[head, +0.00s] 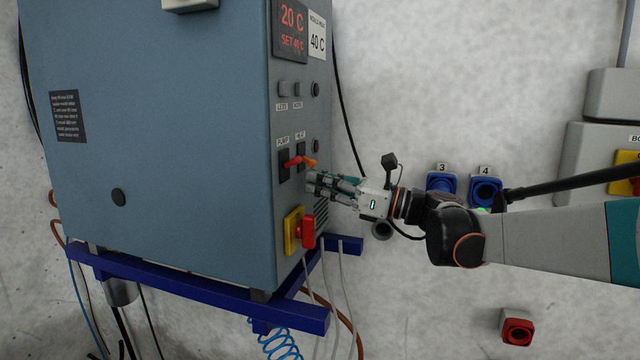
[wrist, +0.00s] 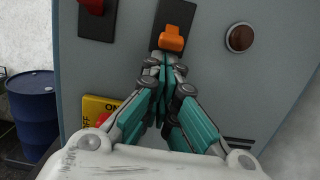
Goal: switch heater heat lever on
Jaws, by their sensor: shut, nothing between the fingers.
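The blue-grey heater cabinet (head: 170,130) has two levers side by side on its control face, under small labels. The orange heat lever (head: 309,162) is the right one; in the wrist view it (wrist: 172,39) sits on a black plate, just beyond my fingertips. The redder pump lever (head: 292,163) is to its left and shows at the top left of the wrist view (wrist: 92,5). My gripper (head: 312,185) is shut and empty, just below the heat lever. Whether the fingertips touch it, I cannot tell.
A red rotary switch (head: 308,232) on a yellow plate sits below the levers. The display (head: 290,28) reads 20 C, SET 40 C. A round dark red button or lamp (wrist: 240,38) is right of the heat lever. A blue drum (wrist: 34,112) stands at left in the wrist view.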

